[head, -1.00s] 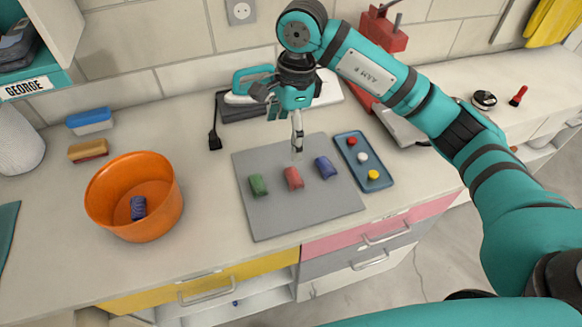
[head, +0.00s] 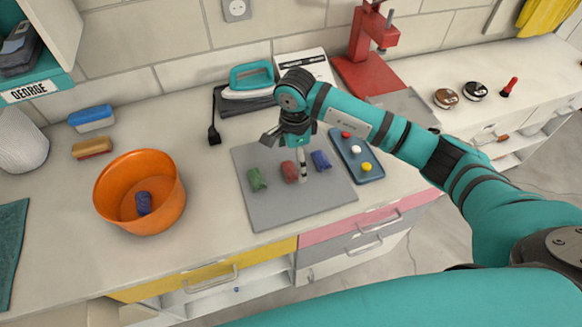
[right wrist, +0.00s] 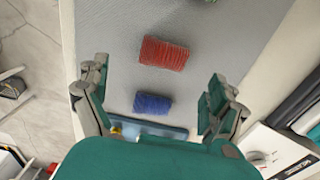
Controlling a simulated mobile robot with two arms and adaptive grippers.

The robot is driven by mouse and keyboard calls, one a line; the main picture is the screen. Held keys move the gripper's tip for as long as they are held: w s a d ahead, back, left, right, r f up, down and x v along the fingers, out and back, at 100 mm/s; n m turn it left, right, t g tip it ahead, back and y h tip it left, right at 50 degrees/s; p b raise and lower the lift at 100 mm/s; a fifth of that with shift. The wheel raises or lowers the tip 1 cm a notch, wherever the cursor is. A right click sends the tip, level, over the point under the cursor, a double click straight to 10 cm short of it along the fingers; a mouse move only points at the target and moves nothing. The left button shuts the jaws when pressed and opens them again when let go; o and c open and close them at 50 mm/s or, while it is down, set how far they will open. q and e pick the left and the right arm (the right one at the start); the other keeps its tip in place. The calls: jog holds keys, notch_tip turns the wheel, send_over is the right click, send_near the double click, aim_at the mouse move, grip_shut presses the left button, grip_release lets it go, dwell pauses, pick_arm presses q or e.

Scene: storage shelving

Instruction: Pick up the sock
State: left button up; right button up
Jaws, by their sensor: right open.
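Three small rolled cloth pieces that look like rolled socks lie in a row on a grey mat (head: 300,208): a green one (head: 257,179), a red one (head: 289,172) and a blue one (head: 320,160). A dark blue roll (head: 143,202) lies inside an orange bowl (head: 110,205). My right gripper (head: 302,176) is low over the mat, beside the red roll in the head view. In the right wrist view the open, empty gripper (right wrist: 155,85) has its fingers either side of the red roll (right wrist: 164,53) and blue roll (right wrist: 152,103), touching neither visibly. My left gripper is out of view.
A blue tray (head: 345,150) with red, white and yellow round pieces stands right of the mat. An iron (head: 250,82), a black spatula (head: 214,125) and a red press (head: 365,60) stand behind. The counter between bowl and mat is clear.

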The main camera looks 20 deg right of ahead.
aim_at(294, 167)
notch_tip(294, 167, down, 4)
jog(key=shift+w+r+p, duration=0.15)
jog(key=shift+r+p, duration=0.05)
jog(key=shift+p, duration=0.6)
jog(key=shift+f, duration=0.3)
jog(key=shift+c, duration=0.4)
jog(key=c, duration=1)
jog(key=shift+r, duration=0.1)
